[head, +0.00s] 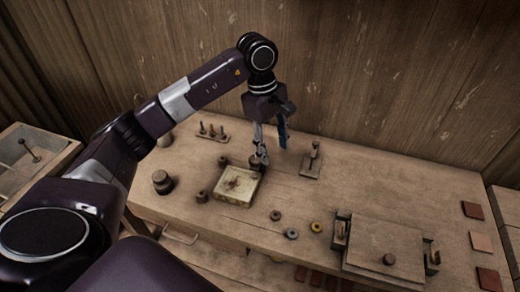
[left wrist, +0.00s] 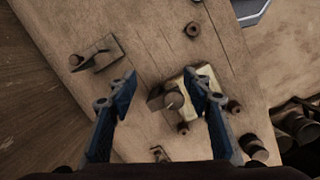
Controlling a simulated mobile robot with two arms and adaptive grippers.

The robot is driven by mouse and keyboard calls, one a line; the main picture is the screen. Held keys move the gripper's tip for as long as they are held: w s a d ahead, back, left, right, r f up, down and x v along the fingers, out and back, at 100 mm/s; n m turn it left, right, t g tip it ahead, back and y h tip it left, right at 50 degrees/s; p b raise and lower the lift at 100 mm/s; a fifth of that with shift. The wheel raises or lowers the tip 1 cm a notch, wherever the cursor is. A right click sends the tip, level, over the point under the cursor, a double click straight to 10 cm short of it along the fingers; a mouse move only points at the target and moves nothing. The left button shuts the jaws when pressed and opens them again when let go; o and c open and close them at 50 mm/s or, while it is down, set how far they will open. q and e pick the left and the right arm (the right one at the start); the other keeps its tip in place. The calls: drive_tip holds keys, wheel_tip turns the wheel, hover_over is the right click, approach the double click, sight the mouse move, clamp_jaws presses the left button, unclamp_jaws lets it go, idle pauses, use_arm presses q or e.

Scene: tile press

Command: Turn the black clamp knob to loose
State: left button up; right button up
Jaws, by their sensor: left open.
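A dark clamp with a round knob (head: 256,162) stands at the back edge of a cream block (head: 236,188) with a reddish-brown patterned top. My left gripper (head: 270,142) is open, pointing down above and slightly right of the knob in the head view. In the left wrist view the knob (left wrist: 174,101) shows between the two blue fingers (left wrist: 160,84), farther down than the fingertips, with the cream block (left wrist: 206,80) beside it and partly behind the right finger. I see no contact between fingers and knob. The knob's setting cannot be read. My right gripper is not in view.
A small post on a flat base (head: 312,165) stands right of the gripper. A peg rack (head: 213,133) and a dark weight (head: 162,182) stand left. A lidded press box (head: 383,243) and tiles (head: 480,241) are at right.

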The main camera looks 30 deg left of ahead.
use_arm(q)
drive_tip(key=r+y, duration=0.2)
hover_over(255, 159)
drive_tip(key=shift+w+d+f, duration=0.15)
drive_tip(key=shift+d+f, duration=0.1)
drive_tip(key=shift+a+f, duration=0.1)
drive_tip(key=shift+a, duration=0.2)
wheel_tip(255, 159, down, 6)
drive_tip(key=p, duration=0.2)
drive_tip(key=shift+f+p, duration=0.25)
drive_tip(key=shift+p, duration=0.05)
drive_tip(key=shift+f, duration=0.45)
drive_tip(key=shift+c, duration=0.6)
drive_tip(key=c, duration=1)
